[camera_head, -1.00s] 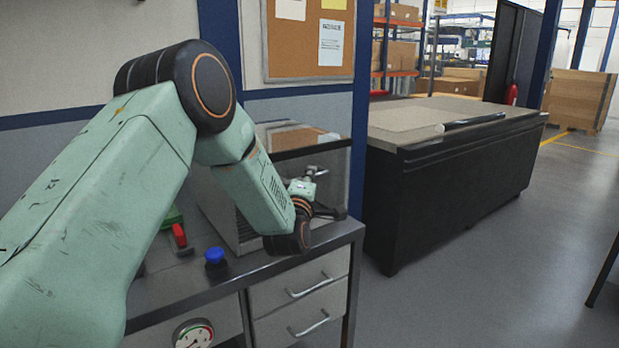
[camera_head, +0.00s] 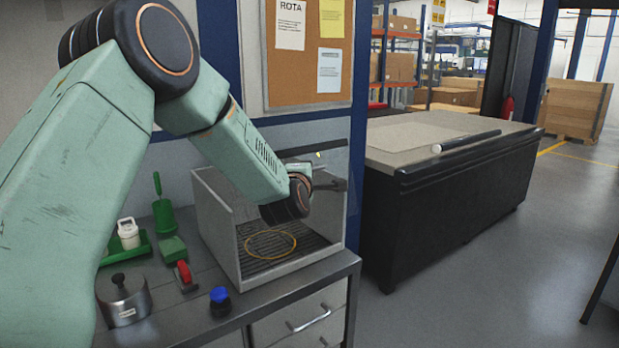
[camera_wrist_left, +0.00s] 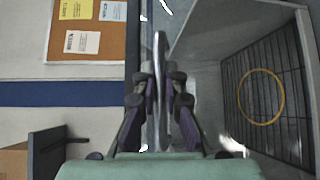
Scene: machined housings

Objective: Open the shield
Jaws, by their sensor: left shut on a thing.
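The shield (camera_head: 336,160) is a see-through panel with a dark edge, raised at the top of a grey open-fronted box (camera_head: 215,222). My left gripper (camera_head: 328,185) is at the shield, partly hidden behind my own wrist in the head view. In the left wrist view, the fingers of my left gripper (camera_wrist_left: 160,105) are closed on a thin grey bar (camera_wrist_left: 160,60), seen nearly edge-on, which looks like the shield's handle. The box's front is open, showing a yellow ring (camera_head: 270,256) on the slatted floor. My right gripper is in neither view.
On the bench left of the box are a blue-topped knob (camera_head: 220,298), a red-handled part (camera_head: 184,274), a metal pot (camera_head: 124,300) and green items (camera_head: 172,250). A dark cabinet (camera_head: 450,195) stands to the right, with free floor beyond it.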

